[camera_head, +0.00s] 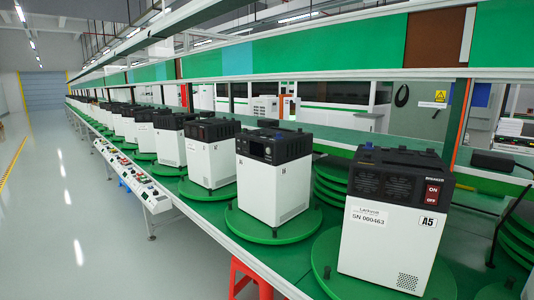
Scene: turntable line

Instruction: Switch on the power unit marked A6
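The nearest power unit (387,232) is a white box with a black top, standing upright on a round green turntable (335,285). Its label (428,222) reads A5, and a red switch (433,193) marked ON sits on its black upper front, below the word BREAKER. A second similar unit (272,182) stands to its left, and a third (210,158) beyond; their labels are too small to read. No label reading A6 is legible. A white thing (528,288) is cut off at the lower right edge. Neither of my grippers shows.
Several more units recede along the green line (275,255) to the far left. Control panels with buttons (140,182) run along its outer side. A red stool (249,278) stands by the front edge. The grey floor (75,220) at left is clear.

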